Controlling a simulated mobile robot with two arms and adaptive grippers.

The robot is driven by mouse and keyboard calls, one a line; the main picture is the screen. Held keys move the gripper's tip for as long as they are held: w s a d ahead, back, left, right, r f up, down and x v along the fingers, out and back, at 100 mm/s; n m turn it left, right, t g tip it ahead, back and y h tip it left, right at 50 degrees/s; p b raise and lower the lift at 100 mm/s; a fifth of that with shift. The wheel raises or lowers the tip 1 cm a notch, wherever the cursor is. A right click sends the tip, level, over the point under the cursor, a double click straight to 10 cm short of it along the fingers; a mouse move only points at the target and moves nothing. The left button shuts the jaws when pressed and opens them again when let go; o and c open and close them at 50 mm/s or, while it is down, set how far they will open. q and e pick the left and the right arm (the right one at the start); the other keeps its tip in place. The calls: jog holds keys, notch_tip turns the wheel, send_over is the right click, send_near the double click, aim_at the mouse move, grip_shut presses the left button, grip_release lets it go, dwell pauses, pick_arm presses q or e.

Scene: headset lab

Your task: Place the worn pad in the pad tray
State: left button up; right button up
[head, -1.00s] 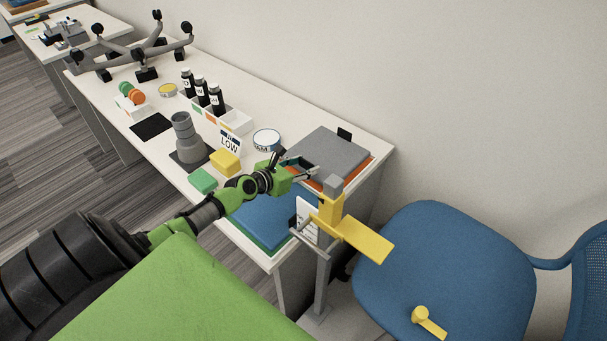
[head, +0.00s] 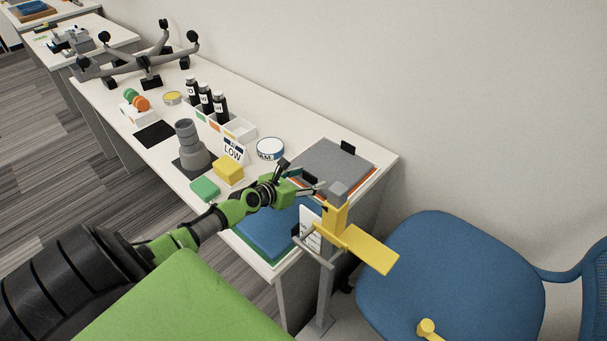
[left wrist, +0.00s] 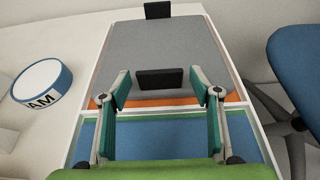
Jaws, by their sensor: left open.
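The grey pad (head: 331,166), apparently the worn one, lies on the orange-floored tray (head: 378,171) at the table's right end. In the left wrist view the pad (left wrist: 165,45) has a black tab on its far edge and a black tab (left wrist: 163,79) at its near edge. My left gripper (head: 313,188) is open at the pad's near edge. Its fingers stand apart on either side of the near tab, not closed on it. A blue pad (head: 272,226) lies in a green-floored compartment, partly under my left gripper. My right gripper is not in view.
A round tin (head: 270,148), yellow block (head: 228,168), green block (head: 205,189) and grey stepped cylinder (head: 190,148) stand left of the trays. A yellow-armed stand (head: 345,235) is close at the table's front corner. A blue chair (head: 450,270) is to the right.

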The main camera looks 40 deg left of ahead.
pick_arm(q)
jog(key=shift+r, duration=0.25)
jog(key=shift+s+p, duration=0.35)
jog(key=shift+s, duration=0.05)
jog(key=p+v, duration=0.2)
jog(key=v, duration=0.7)
jog(key=shift+s, duration=0.2)
jog(key=shift+v, duration=0.9)
